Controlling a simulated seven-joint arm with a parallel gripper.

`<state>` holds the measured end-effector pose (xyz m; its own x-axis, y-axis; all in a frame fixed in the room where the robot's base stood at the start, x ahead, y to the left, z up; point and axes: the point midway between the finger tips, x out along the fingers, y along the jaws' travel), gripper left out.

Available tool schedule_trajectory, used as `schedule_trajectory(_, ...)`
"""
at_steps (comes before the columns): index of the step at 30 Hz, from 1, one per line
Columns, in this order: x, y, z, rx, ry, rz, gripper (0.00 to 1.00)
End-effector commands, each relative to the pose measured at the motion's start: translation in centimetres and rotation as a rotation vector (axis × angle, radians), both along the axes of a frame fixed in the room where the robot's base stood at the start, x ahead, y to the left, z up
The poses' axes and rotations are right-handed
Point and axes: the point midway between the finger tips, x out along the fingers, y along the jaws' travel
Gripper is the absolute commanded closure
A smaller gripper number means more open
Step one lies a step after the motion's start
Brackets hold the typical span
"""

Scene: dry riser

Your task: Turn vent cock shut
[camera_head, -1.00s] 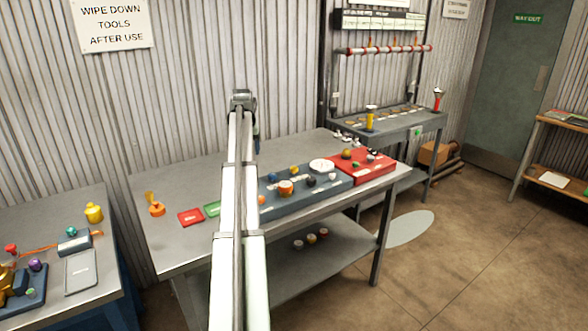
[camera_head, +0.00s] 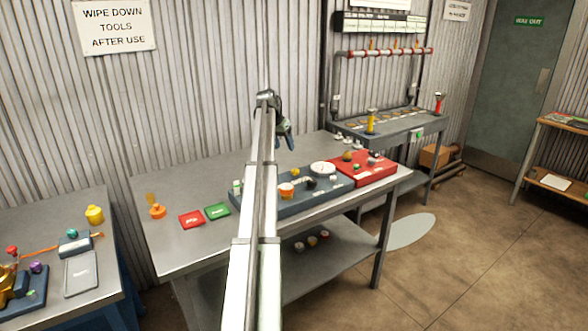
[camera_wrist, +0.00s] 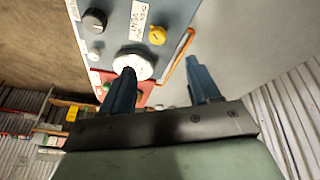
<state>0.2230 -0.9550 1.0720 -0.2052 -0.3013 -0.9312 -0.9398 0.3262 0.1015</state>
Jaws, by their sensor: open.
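A blue-grey panel (camera_head: 278,206) lies on the middle bench, carrying a yellow knob (camera_head: 295,172), an orange knob (camera_head: 286,190), a black knob (camera_head: 311,183) and a round white dial (camera_head: 322,168). In the wrist view a blurred label (camera_wrist: 138,20), perhaps reading "vent", sits beside the yellow knob (camera_wrist: 157,35). I cannot tell for sure which knob is the vent cock. My gripper (camera_head: 287,137) is open and empty above the back of the bench. In the wrist view its fingers (camera_wrist: 160,66) are apart, and the left one overlaps the white dial (camera_wrist: 133,65).
A red tray (camera_head: 362,176) with small parts adjoins the panel's right end. Red (camera_head: 191,219) and green (camera_head: 217,211) cards and an orange item (camera_head: 157,211) lie to the left. A rack with pipe (camera_head: 385,52) stands behind right. The back left of the bench is clear.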

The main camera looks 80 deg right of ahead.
Motion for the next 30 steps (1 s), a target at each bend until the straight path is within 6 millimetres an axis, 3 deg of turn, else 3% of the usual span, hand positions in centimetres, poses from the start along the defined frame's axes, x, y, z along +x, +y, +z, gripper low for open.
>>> schedule_trajectory(6,-0.4,-0.1,0.2,-0.062,-0.052,-0.228,0.39)
schedule_trajectory(14,-0.6,-0.4,-0.6,-0.077,-0.076,-0.297,0.39)
schedule_trajectory(30,-2.5,-3.1,-8.6,-0.076,-0.075,-0.294,0.39)
